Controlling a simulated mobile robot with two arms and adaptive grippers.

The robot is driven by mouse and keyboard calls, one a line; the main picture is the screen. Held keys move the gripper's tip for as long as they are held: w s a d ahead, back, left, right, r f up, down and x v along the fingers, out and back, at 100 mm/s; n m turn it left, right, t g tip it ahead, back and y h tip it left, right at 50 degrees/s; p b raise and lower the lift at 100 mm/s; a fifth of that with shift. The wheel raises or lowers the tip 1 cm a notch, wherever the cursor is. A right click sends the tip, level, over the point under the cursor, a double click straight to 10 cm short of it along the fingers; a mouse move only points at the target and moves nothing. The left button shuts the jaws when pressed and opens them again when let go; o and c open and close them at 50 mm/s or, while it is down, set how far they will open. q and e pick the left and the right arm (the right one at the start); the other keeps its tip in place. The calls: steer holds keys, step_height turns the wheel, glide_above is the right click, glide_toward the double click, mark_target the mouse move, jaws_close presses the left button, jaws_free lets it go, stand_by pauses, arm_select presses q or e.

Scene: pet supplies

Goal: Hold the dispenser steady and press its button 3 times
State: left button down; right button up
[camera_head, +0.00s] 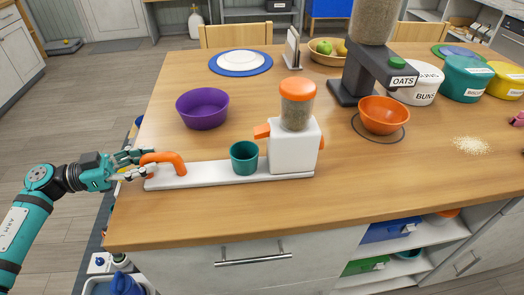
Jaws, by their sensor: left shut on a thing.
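A white dispenser (293,150) with a clear hopper of pellets and an orange lid stands upright on the table. Its long white base (215,173) reaches left and carries an orange arched handle (168,158) at its left end. An orange spout (262,131) points left above a teal cup (244,158) on the base. A bit of orange shows at the dispenser's right side; I cannot tell whether it is the button. My left gripper (134,165) is shut on the handle's left side. My right gripper is not in view.
A dark oats dispenser (362,82) with a green top piece stands behind right, near an orange bowl (384,115). A purple bowl (203,108) is behind left. Spilled grains (471,145) lie at right. The table front right of the white dispenser is clear.

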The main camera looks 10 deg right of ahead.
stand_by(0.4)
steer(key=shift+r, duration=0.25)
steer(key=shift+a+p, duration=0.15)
steer(key=shift+p, duration=0.15)
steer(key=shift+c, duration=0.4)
stand_by(0.6)
